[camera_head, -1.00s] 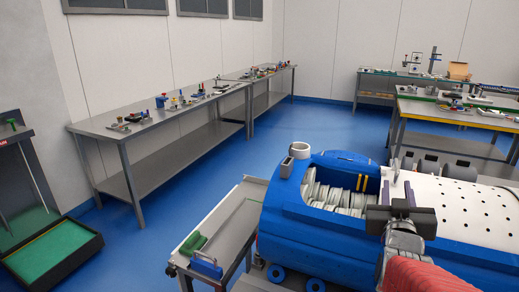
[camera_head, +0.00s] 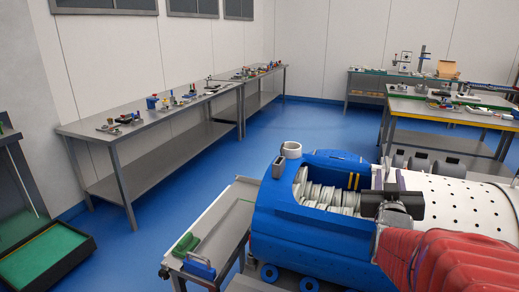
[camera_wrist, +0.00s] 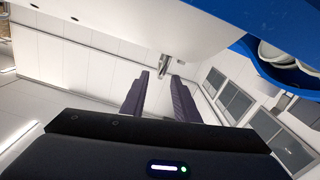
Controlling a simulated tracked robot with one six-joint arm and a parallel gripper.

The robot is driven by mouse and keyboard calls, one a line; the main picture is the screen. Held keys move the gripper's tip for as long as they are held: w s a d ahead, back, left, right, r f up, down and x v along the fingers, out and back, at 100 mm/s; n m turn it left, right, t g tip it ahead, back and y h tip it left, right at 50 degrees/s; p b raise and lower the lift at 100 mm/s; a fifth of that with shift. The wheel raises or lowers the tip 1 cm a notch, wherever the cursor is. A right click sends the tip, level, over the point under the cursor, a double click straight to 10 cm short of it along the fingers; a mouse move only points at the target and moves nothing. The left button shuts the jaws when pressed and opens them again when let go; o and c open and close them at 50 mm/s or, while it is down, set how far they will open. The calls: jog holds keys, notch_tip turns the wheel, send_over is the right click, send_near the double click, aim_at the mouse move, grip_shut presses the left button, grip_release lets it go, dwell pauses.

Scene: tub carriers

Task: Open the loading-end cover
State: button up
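A blue machine housing (camera_head: 290,225) with a white perforated cylinder (camera_head: 460,205) behind it fills the lower right of the head view. The housing's top is open and shows white ribbed parts (camera_head: 325,195). A curved blue panel (camera_head: 340,157) lies along the far side of this opening; I cannot tell whether it is the loading-end cover. My gripper (camera_head: 382,178) is over the machine, right of the opening. In the wrist view its two dark fingers (camera_wrist: 160,97) are apart with nothing between them. A small grey metal piece (camera_wrist: 165,62) shows beyond the fingertips on a white surface.
A grey side table (camera_head: 215,235) with green and blue blocks stands left of the machine. Long workbenches (camera_head: 150,135) run along the left wall, and more benches (camera_head: 450,110) stand at the back right. Blue floor (camera_head: 310,125) is clear between them.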

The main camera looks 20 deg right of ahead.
aim_at(388, 161)
jog(key=shift+x, duration=4.25)
grip_shut()
